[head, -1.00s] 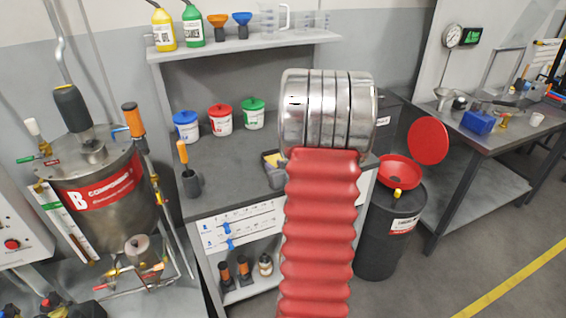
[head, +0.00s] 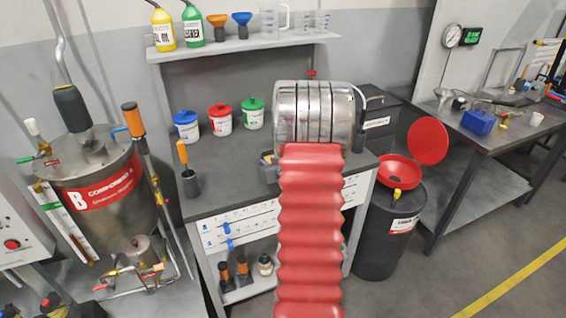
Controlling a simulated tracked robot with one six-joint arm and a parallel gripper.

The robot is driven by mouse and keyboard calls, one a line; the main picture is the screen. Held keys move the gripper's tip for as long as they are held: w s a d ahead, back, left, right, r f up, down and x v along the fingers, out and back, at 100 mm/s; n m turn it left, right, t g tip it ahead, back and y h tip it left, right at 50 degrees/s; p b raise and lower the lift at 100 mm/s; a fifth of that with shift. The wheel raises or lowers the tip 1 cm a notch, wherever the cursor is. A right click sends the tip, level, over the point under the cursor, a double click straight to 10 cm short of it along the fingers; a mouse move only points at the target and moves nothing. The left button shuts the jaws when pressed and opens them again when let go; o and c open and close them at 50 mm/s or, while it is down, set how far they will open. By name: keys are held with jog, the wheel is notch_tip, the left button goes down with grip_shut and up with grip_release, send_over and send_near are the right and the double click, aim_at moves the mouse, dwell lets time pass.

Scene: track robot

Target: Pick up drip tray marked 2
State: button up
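No drip tray with a readable 2 shows in the head view. A small dark grey container (head: 268,172) sits on the grey workbench (head: 232,175), partly hidden behind my arm; I cannot tell whether it is a tray. My red bellows-covered arm with its silver banded link rises in front of the bench. My gripper does not show, so its opening and anything in it cannot be seen.
Blue, red and green lidded tubs (head: 220,120) stand along the bench's back. A shelf (head: 245,45) with bottles and funnels hangs above. A steel tank (head: 105,205) is at left.

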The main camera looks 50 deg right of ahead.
jog(key=shift+x, duration=2.25)
jog(key=shift+f, duration=0.1)
jog(key=shift+c, duration=0.2)
grip_shut()
